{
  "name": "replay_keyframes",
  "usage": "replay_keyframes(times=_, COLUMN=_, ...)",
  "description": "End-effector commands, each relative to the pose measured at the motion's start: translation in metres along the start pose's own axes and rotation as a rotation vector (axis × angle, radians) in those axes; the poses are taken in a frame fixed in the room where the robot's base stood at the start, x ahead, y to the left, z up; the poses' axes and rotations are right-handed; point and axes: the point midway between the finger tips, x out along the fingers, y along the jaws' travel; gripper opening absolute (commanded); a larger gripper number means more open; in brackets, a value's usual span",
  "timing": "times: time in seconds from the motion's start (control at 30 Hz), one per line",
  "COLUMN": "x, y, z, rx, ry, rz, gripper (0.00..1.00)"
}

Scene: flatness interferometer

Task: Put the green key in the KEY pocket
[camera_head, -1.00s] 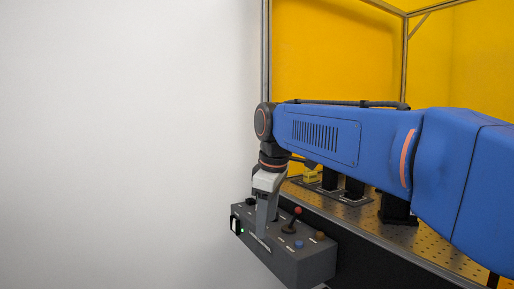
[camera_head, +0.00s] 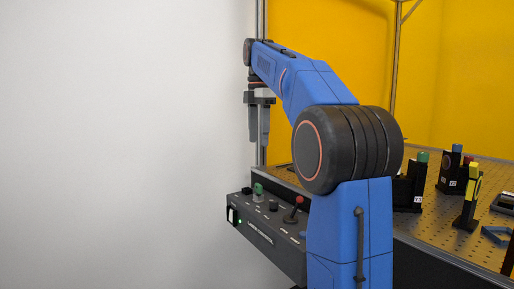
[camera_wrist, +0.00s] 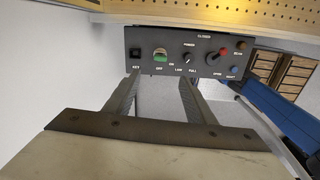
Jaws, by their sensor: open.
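The green key (camera_head: 258,188) stands upright on the top of the dark control box, near its left end. In the wrist view the green key (camera_wrist: 160,56) sits on a pale seat above the OFF and ON marks. The KEY pocket (camera_wrist: 135,53) is a black square just left of it; it also shows in the head view (camera_head: 247,190). My gripper (camera_head: 258,143) is open and empty, pointing down above the box and apart from the key. In the wrist view the fingers of my gripper (camera_wrist: 160,82) are spread below the panel in the picture.
The control box (camera_head: 266,238) also bears a dark knob (camera_wrist: 188,58), a red-topped lever (camera_wrist: 218,56), an orange button (camera_wrist: 240,45) and a blue button (camera_wrist: 234,70). A perforated table (camera_head: 440,235) with several black mounts lies behind and right. A white wall is at left.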

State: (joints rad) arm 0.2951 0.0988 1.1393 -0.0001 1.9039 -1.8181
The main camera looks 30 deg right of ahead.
Motion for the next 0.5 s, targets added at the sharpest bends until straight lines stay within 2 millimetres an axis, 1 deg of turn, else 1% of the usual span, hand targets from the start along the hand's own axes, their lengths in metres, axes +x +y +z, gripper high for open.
replay_keyframes(times=0.17, x=0.016, y=-0.001, z=0.000, rx=-0.001, ry=0.000, rz=-0.002, gripper=0.50)
replay_keyframes(times=0.5, x=0.070, y=-0.001, z=0.000, rx=0.000, ry=0.000, rz=-0.002, gripper=0.50)
